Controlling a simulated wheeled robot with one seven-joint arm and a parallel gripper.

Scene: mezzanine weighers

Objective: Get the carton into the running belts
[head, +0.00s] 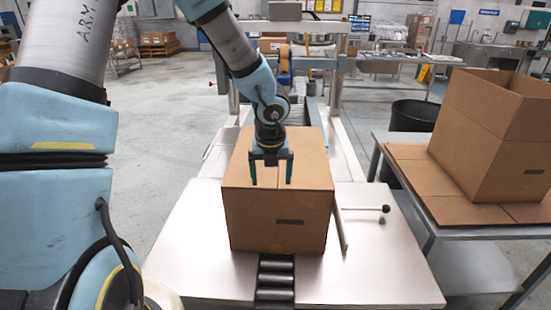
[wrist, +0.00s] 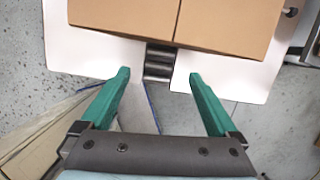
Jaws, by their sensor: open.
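A closed brown carton (head: 277,217) stands upright on the pale feed table (head: 190,255), over a narrow roller track (head: 275,278). A seam runs across its top and a dark label marks its near face. In the wrist view part of the carton (wrist: 215,20) shows at the top edge. My gripper (head: 271,184) is open and empty, fingers down. It appears over the carton top in the head view; in the wrist view its fingers (wrist: 158,75) lie clear of the carton's edge. The machine frame (head: 335,80) stands beyond the carton; the belts are largely hidden.
A guide rail with a dark knob (head: 386,209) stands right of the carton. An open carton (head: 490,140) stands on a side table (head: 425,210) at right, with a black bin (head: 412,115) behind it. Floor at left (head: 160,150) is clear.

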